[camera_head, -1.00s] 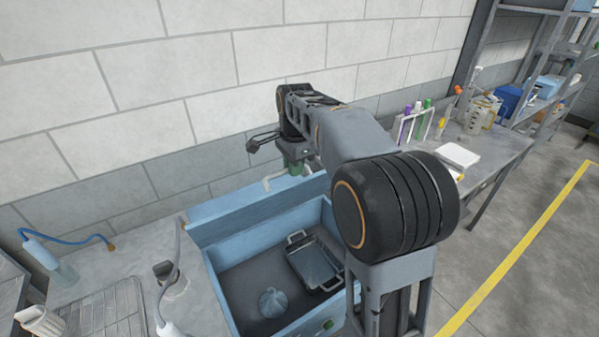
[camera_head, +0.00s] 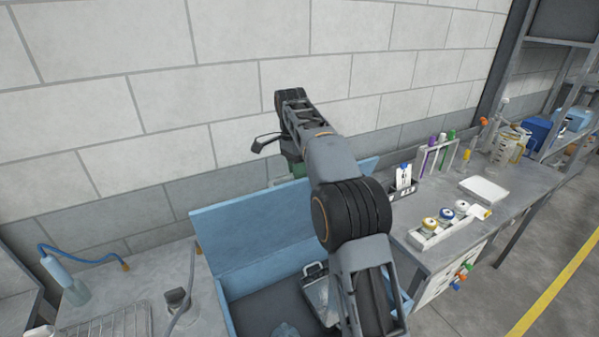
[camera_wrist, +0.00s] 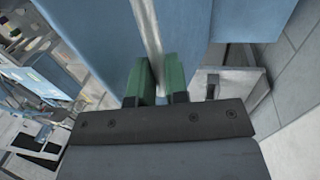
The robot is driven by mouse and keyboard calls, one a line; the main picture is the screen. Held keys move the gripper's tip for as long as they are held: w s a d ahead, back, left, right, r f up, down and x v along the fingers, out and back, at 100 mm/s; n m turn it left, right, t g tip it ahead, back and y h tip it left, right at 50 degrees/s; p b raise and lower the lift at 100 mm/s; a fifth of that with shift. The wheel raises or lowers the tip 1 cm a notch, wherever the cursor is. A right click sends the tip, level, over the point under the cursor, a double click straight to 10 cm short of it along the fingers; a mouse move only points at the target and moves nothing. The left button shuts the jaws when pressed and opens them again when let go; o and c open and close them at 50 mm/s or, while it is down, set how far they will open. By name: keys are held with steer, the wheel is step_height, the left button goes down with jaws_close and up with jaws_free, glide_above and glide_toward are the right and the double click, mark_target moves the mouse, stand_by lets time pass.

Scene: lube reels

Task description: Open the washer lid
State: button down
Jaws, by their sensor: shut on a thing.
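The washer (camera_head: 222,297) is a blue box with a dark inside, low in the middle of the head view. Its blue lid (camera_head: 250,240) stands raised along the back side, near the wall. My gripper (camera_head: 298,168) is at the lid's upper edge, mostly behind my arm. In the wrist view its green fingers (camera_wrist: 159,78) are shut on a pale bar-shaped handle (camera_wrist: 148,28) on the blue lid (camera_wrist: 185,22). My arm hides the right part of the washer and some of the lid.
A wire rack (camera_head: 105,328) lies on the left counter. The right bench (camera_head: 440,262) holds bottles and a tube rack. The brick wall (camera_head: 240,60) is close behind the lid.

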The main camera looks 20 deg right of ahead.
steer(key=shift+f, duration=0.35)
steer(key=c, duration=1.5)
jaws_free()
steer(key=o, duration=0.3)
steer(key=shift+w+a, duration=0.1)
steer(key=shift+w, duration=0.2)
steer(key=shift+o, duration=0.4)
steer(key=shift+s+r, duration=0.15)
